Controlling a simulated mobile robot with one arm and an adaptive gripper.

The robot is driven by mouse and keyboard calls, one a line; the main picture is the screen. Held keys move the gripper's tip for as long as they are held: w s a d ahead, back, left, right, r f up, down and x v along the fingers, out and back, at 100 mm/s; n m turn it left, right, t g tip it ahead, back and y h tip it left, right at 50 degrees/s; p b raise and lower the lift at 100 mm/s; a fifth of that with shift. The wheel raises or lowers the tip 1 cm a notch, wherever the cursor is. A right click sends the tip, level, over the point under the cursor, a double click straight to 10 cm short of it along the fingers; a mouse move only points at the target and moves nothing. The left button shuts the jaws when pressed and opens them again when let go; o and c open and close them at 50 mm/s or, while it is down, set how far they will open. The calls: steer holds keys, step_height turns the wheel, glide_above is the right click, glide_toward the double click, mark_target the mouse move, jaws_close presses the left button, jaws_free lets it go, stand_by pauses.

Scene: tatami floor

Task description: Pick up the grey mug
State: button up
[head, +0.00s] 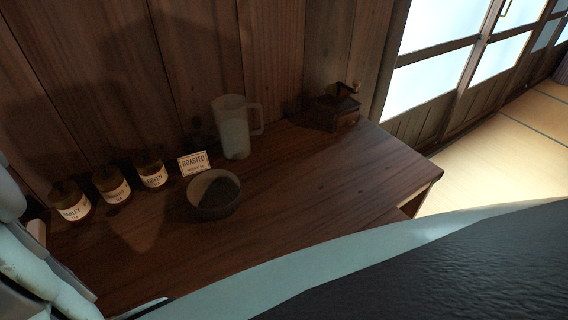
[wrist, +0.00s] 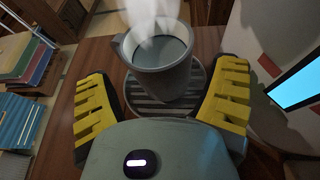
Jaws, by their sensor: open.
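A grey mug (wrist: 160,70) stands upright in the wrist view, with white steam rising from it and its handle on the left side. It is on a round slatted grey stand (wrist: 190,108) on a brown wooden surface. My gripper (wrist: 165,97) is open, with one yellow-padded finger on each side of the mug. The mug lies between and slightly beyond the fingers, and I cannot tell whether either finger touches it. The grey mug does not show in the head view.
In the head view, a wooden counter (head: 300,190) holds a bowl of dark contents (head: 201,194), a pale jug (head: 232,126), several labelled jars, a sign and a wooden grinder. In the wrist view, a lit screen (wrist: 298,85) is close on the right and folded coloured items are on the left.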

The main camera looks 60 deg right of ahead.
steer(key=x, duration=0.3)
steer(key=shift+a, duration=0.35)
steer(key=shift+w+a, duration=0.1)
steer(key=shift+a, duration=0.1)
steer(key=shift+f, duration=0.1)
steer(key=shift+c, duration=0.4)
steer(key=c, duration=1)
steer(key=shift+d+r+p, duration=0.1)
steer(key=shift+r+p, duration=0.35)
steer(key=shift+r, duration=1.35)
steer(key=shift+s+r, duration=0.1)
steer(key=shift+s, duration=0.5)
steer(key=s+a+r+p, duration=0.1)
steer(key=s, duration=1.3)
steer(key=shift+s+a+p, duration=0.2)
steer(key=shift+s+p, duration=0.05)
steer(key=shift+p, duration=0.15)
